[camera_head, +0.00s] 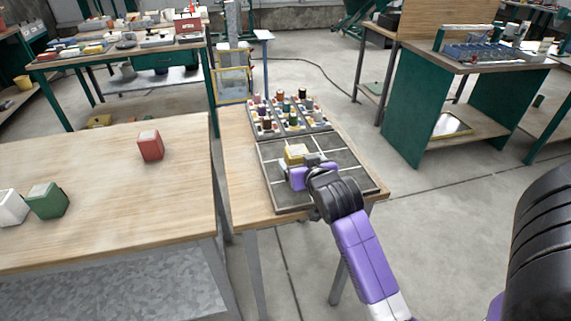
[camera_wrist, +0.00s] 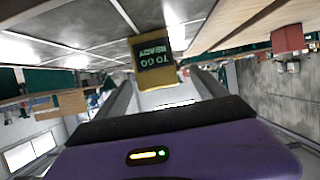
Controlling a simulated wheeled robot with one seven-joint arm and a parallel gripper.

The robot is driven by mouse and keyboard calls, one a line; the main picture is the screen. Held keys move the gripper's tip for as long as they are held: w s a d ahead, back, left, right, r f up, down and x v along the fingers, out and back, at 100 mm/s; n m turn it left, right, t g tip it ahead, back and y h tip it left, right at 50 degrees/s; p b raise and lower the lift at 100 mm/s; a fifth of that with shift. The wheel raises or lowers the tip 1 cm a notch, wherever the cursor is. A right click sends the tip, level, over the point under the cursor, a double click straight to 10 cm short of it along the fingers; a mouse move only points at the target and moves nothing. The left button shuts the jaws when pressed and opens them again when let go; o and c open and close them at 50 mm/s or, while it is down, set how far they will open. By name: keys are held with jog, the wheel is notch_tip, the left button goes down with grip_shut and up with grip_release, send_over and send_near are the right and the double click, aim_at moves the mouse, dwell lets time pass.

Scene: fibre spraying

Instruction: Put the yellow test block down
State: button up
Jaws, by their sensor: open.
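The yellow test block (camera_head: 296,154) is at the far left part of the dark gridded board (camera_head: 345,185) in the head view. It appears to rest upright there, but its lower part is partly hidden by my gripper. My gripper (camera_head: 309,164) is on the near side of the block, low over the board. In the wrist view, which is upside down, a yellow block with a dark lettered face (camera_wrist: 152,58) shows beyond and between the spread fingers of my gripper (camera_wrist: 165,88). The fingers are open, with room beside the block.
A rack of several small coloured pieces (camera_head: 287,115) stands just behind the board. A red block (camera_head: 150,145), a green block (camera_head: 47,201) and a white block (camera_head: 12,207) stand on the left table (camera_head: 110,205). The board's near cells are clear.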

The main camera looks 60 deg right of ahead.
jog(key=shift+x, duration=1.55)
jog(key=shift+p+x, duration=0.65)
jog(key=shift+x, duration=1.7)
jog(key=shift+s+d, duration=0.2)
jog(key=shift+c, duration=0.4)
jog(key=shift+r, duration=0.15)
grip_shut()
